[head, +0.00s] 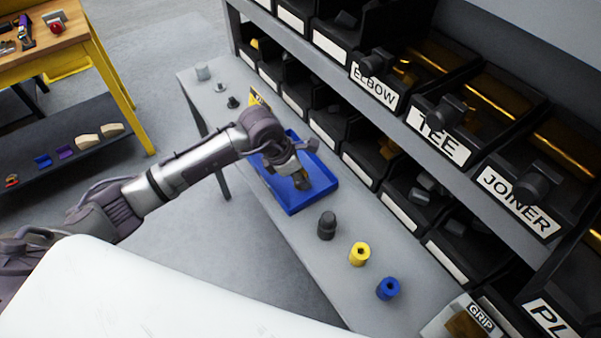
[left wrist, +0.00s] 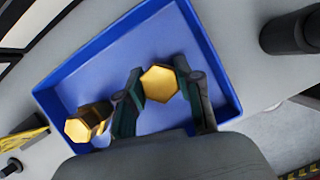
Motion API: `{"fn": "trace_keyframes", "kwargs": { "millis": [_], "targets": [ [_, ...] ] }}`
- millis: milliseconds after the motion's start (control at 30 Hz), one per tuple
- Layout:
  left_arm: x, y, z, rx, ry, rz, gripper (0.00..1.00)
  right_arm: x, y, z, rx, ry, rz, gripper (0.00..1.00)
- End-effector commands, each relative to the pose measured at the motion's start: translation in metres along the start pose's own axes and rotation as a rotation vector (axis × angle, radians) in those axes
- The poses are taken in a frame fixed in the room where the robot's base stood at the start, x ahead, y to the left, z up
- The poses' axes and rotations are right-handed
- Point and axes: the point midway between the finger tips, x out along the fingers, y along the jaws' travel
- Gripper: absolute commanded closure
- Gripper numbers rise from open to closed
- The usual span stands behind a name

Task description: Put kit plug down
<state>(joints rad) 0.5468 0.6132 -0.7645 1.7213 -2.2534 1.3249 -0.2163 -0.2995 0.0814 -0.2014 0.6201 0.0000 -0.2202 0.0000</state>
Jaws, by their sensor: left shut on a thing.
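My left gripper (head: 300,178) is over the blue tray (head: 322,190) on the grey shelf bench. In the left wrist view its two fingers (left wrist: 164,92) are shut on a gold hexagonal plug (left wrist: 159,83), one finger on each side. The plug is inside the outline of the blue tray (left wrist: 98,75); I cannot tell whether it touches the floor. A second gold hexagonal fitting (left wrist: 80,129) lies in the tray, left of the fingers. My right gripper is not in view.
Dark (head: 327,225), yellow (head: 360,254) and blue (head: 388,288) cylinders stand in front of the tray. Racks of black bins (head: 365,155) rise along the bench's right side. Small grey parts (head: 203,73) stand at the far end.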

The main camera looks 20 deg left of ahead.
Motion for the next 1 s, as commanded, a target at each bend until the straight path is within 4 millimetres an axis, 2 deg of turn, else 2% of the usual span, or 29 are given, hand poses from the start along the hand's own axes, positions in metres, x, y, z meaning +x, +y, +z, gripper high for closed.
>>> {"fn": "trace_keyframes", "kwargs": {
  "millis": [167, 200, 300, 567, 733, 867, 1000],
  "targets": [
    [0.004, 0.0, -0.001, 0.0, 0.0, 0.0, 1.0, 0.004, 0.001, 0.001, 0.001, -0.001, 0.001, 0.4],
    [0.002, 0.0, -0.001, 0.0, 0.0, 0.0, 0.59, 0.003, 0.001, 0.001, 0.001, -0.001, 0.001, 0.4],
    [0.002, 0.0, -0.001, -0.001, 0.001, -0.001, 0.42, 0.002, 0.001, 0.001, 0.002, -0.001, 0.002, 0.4],
    [0.002, 0.0, -0.001, -0.001, 0.001, 0.0, 0.4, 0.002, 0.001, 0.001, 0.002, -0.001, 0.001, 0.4],
    [-0.006, 0.001, 0.0, -0.001, 0.0, 0.001, 0.4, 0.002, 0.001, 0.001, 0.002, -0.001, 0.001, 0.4],
    [-0.028, 0.001, 0.0, 0.002, -0.002, 0.004, 0.4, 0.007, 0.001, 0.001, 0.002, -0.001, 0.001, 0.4],
    [-0.059, 0.002, 0.0, 0.002, -0.002, 0.005, 0.4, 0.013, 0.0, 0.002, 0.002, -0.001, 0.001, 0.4]
  ]
}}
